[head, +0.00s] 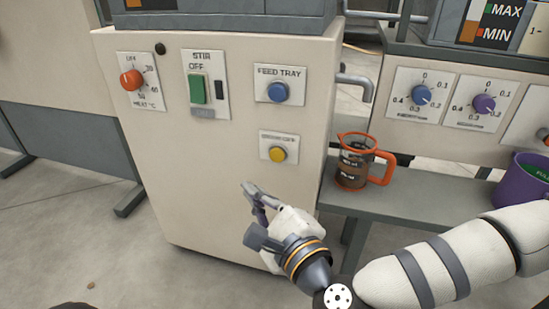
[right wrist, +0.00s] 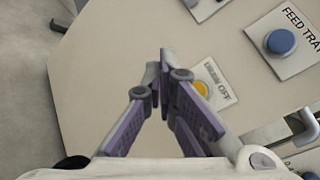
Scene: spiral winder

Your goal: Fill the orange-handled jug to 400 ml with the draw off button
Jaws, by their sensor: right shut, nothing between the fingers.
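The jug (head: 352,165) with the orange rim and handle stands upright on a grey shelf, right of the cream cabinet. It holds some brown liquid; its level against the marks is too small to read. The draw off button (head: 277,154) is yellow on a white plate on the cabinet front; it also shows in the right wrist view (right wrist: 201,89), partly behind a finger. My right gripper (head: 248,188) is shut and empty, below and left of that button and apart from it in the head view. My left gripper is out of view.
A grey spout (head: 355,84) leaves the cabinet side above the jug. A blue feed tray button (head: 278,92), a green stir switch (head: 198,90) and a red heat knob (head: 131,80) share the panel. A purple container (head: 523,187) stands at right.

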